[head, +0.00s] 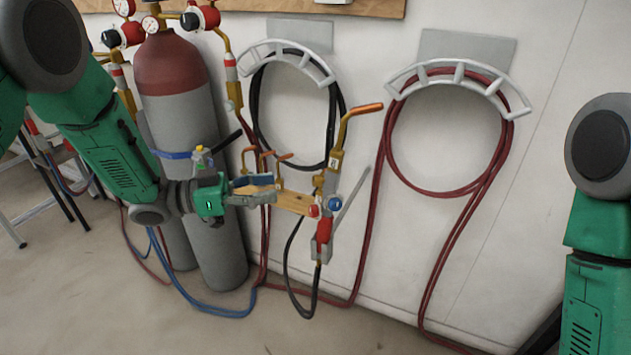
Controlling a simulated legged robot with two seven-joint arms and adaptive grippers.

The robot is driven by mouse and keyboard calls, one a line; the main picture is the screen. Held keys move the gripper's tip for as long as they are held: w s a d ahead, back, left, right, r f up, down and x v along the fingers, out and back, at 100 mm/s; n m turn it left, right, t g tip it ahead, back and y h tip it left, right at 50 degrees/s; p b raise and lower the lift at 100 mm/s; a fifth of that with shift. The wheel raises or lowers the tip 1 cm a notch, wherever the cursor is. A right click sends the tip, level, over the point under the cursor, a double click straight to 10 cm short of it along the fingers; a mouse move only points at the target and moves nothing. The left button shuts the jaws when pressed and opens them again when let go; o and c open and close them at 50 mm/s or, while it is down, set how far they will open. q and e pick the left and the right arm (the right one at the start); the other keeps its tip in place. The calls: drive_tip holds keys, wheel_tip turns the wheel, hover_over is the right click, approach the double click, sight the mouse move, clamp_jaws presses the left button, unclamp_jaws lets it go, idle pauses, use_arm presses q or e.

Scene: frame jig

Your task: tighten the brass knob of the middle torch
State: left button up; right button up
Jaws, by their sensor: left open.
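Brass torches with copper tips stand at a small wooden shelf (293,203) on the wall. The clearest torch (336,165) is at its right end, upright, with a red knob (313,211) and a blue knob (335,203) low on its body. Other torch parts with copper tips (277,156) show further left, partly behind my left gripper (268,189). That gripper is open, pointing right, at the shelf's left part. I cannot make out the middle torch's brass knob or whether a finger touches it. My right gripper is out of view; only its arm shows at the right edge.
Gas cylinders (177,64) with gauges stand on the left, behind my left arm. A black hose (257,110) and a red hose (390,150) hang on wall brackets. Hoses loop below the shelf and along the floor. The floor in front is mostly clear.

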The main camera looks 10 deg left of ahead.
sight(313, 181)
use_arm(q)
drive_tip(key=x, duration=0.7)
drive_tip(key=shift+w+d+f, duration=0.2)
drive_tip(key=shift+w+d, duration=0.05)
drive_tip(key=shift+w, duration=0.1)
drive_tip(key=shift+x, duration=0.85)
drive_tip(key=shift+s+a, duration=0.15)
drive_tip(key=c, duration=0.9)
drive_tip(key=shift+a, duration=0.2)
clamp_jaws()
drive_tip(key=shift+m, duration=1.1)
drive_tip(key=shift+d+r+m, duration=0.1)
drive_tip(key=shift+d+m, duration=0.1)
drive_tip(key=shift+m, duration=0.1)
